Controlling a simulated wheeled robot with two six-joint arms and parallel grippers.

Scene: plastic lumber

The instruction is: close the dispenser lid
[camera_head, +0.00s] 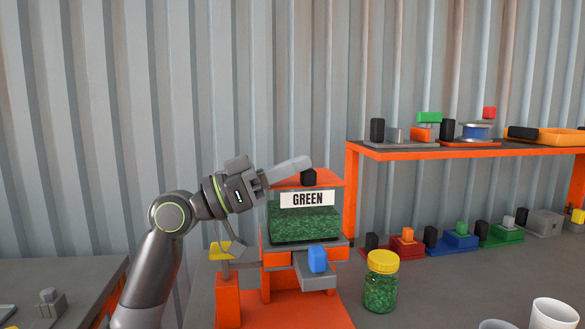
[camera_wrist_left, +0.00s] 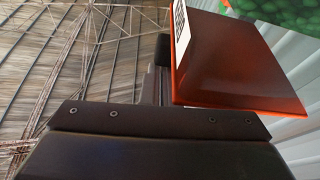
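The dispenser (camera_head: 304,224) stands in the middle of the head view, a clear box of green granules with a white "GREEN" label. Its orange lid (camera_head: 330,180) is above the box with a black knob (camera_head: 308,177) on it. I cannot tell whether the lid sits fully down. In the left wrist view an orange panel (camera_wrist_left: 235,65), apparently the lid, shows close by. My left gripper (camera_head: 304,162) is at the lid's upper left edge, its light grey finger end just above the knob. Contact and finger gap are unclear. My right gripper is out of view.
A yellow-capped jar of green granules (camera_head: 381,282) stands right of the dispenser. A blue block (camera_head: 317,259) is on the dispenser's front chute. An orange shelf (camera_head: 460,151) with several parts stands at right. White cups (camera_head: 553,313) are at the front right.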

